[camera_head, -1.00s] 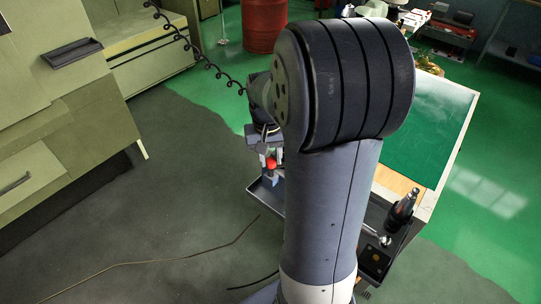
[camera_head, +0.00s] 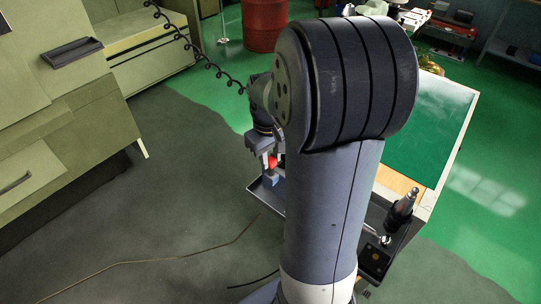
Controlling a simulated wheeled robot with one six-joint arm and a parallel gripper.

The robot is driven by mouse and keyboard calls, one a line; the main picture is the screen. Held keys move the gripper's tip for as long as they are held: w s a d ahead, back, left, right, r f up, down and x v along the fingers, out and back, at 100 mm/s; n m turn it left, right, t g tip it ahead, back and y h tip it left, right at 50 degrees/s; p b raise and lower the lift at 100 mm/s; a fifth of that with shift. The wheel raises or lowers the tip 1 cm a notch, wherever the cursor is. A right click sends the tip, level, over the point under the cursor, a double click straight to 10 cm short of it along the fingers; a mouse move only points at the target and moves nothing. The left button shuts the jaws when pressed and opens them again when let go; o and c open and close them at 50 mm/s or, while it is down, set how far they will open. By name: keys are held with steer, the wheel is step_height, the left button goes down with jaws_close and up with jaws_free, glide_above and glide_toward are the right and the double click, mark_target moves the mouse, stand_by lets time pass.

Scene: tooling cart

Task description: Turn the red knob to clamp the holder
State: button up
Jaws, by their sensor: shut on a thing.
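The red knob (camera_head: 272,162) shows just left of my arm, on top of a small blue block (camera_head: 270,181) at the left end of the dark cart tray. My gripper (camera_head: 271,160) points down over it, with its fingers at the knob's sides. The gripper is shut on the red knob, and one pale finger covers part of it. My arm hides most of the tray around the block.
The dark tray (camera_head: 408,240) runs behind my arm. A green-topped table (camera_head: 432,125) adjoins it at the right. A green-grey machine (camera_head: 60,110) stands at the left and a red drum (camera_head: 264,25) at the back. The floor at the left front is open except for a cable.

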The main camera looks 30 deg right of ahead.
steer(key=o, duration=1)
steer(key=shift+m, duration=0.3)
